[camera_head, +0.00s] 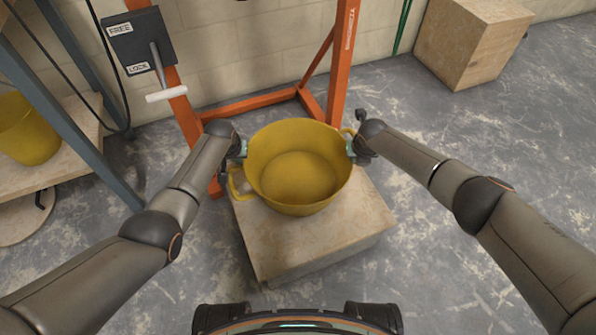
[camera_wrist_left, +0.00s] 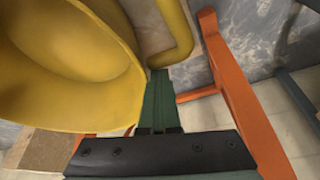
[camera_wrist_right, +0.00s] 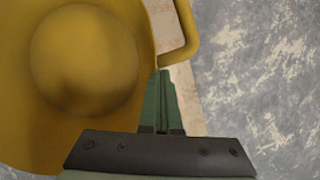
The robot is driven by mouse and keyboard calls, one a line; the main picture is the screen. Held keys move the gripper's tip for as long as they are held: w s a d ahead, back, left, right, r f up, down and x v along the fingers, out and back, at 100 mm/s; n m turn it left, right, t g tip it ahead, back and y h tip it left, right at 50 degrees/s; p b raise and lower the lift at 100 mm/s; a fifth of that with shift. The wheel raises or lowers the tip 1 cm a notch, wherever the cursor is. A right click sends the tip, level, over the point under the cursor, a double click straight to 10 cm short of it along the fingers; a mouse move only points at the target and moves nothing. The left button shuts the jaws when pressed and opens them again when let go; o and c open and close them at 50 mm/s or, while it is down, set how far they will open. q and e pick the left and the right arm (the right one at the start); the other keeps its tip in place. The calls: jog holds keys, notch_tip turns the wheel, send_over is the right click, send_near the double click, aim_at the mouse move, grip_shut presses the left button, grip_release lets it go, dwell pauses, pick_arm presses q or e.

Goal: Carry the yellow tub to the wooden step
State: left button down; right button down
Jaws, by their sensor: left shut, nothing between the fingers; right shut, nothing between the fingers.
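The yellow tub (camera_head: 300,185) is open, empty and upright, on or just above a low wooden block (camera_head: 330,235); I cannot tell if it touches. It has a loop handle on each side. The left handle shows in the left wrist view (camera_wrist_left: 178,30), the right one in the right wrist view (camera_wrist_right: 188,35). My left gripper (camera_head: 240,150) is at the tub's left side, fingers together, close to the wall and handle. My right gripper (camera_head: 352,148) is likewise at the right side, fingers together. Whether the fingers pass through the handles is unclear.
Another wooden block (camera_head: 470,45) stands at the back right near the wall. An orange frame (camera_head: 262,103) stands behind the tub, with a FREE/LOCK lever box (camera_head: 140,42). A second yellow tub (camera_head: 28,130) sits on a shelf at left. The floor at right is clear.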

pick_arm(q)
jog(key=shift+d, duration=0.4)
pick_arm(e)
jog(key=shift+a, duration=0.35)
pick_arm(q)
jog(key=shift+d, duration=0.1)
